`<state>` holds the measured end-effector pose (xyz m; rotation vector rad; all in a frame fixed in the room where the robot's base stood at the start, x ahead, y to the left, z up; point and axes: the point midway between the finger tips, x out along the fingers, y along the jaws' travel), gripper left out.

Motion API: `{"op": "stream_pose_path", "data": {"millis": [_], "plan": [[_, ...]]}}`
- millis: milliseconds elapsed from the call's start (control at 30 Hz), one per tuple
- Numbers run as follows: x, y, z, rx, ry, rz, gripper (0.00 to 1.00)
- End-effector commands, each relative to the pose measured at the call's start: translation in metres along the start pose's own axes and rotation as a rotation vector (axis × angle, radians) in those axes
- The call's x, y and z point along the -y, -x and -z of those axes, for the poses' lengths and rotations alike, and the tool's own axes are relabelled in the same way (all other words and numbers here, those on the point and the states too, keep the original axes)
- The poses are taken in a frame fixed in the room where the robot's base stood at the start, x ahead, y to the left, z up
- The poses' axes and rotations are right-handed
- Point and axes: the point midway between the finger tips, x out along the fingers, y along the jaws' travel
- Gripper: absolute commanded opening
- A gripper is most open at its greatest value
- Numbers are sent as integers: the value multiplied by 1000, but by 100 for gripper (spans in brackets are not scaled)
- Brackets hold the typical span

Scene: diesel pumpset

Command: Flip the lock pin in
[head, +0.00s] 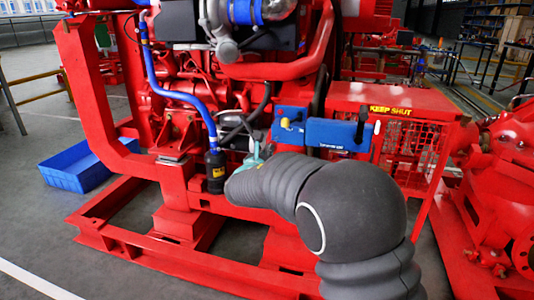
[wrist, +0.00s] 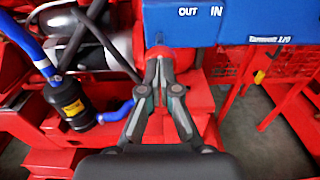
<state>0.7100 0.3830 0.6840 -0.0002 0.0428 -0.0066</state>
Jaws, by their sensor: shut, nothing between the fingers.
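A blue panel (wrist: 240,22) marked "OUT" and "IN" fills the upper right of the wrist view. In the head view the blue unit (head: 338,134) carries a small yellow knob (head: 285,123) at its left and a black lever (head: 362,124) at its right. I cannot tell which part is the lock pin. My gripper (wrist: 160,62) is shut and empty, its fingertips just below the panel's lower left corner, in front of a red round part. I cannot tell whether they touch it. In the head view my gripper (head: 258,154) is partly hidden by my arm.
A black canister (wrist: 70,102) with a blue hose stands left of my gripper. A red mesh guard (head: 415,150) marked "KEEP SHUT" is to the right. The red base frame (head: 150,255) runs below. A blue crate (head: 75,170) lies on the open floor at left.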

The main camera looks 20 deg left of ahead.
Motion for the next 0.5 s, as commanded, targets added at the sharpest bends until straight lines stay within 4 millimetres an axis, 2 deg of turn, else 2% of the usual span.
{"op": "stream_pose_path", "data": {"millis": [233, 500], "plan": [[0, -4, 0, 0, -1, 1, 0], [0, -42, -1, -1, 0, 2, 0]]}}
